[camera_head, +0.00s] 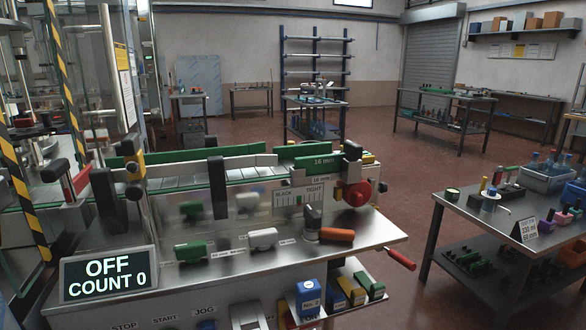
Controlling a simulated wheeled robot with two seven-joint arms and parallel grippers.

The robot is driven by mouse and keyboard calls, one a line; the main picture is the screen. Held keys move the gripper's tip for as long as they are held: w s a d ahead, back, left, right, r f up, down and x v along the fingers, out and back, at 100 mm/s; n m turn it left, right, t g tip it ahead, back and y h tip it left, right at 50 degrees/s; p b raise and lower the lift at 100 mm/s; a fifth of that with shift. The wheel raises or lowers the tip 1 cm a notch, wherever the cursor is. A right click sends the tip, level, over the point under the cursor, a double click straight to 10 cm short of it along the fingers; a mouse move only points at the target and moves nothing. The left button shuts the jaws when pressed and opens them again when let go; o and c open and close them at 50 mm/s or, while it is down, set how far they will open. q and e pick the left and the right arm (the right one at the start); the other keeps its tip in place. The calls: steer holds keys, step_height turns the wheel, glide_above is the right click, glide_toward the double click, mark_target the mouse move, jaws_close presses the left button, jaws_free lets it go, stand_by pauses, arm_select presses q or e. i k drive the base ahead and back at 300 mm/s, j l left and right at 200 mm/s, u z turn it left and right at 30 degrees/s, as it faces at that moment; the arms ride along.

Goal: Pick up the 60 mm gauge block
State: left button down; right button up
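No block can be clearly read as the 60 mm gauge block. On the steel ledge of the machine lie a green block (190,250) and a white block (262,239), with small labels by them too blurred to read surely. An orange piece (336,235) lies to their right, beside a black knob. On a low shelf at the front stand a blue block marked No. 2 (309,300), yellow-topped blocks (351,291) and a green-topped block (369,284). Neither of my grippers is in view.
The machine's display (109,275) reads OFF, COUNT 0. A red wheel (357,193) and a red-handled lever (400,258) stick out at its right. A steel table (470,213) with small items stands at the right. Red floor lies open between them.

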mark_target(547, 225)
steer(key=z, duration=1.6)
steer(key=i+j+z, duration=0.15)
steer(key=i, duration=0.55)
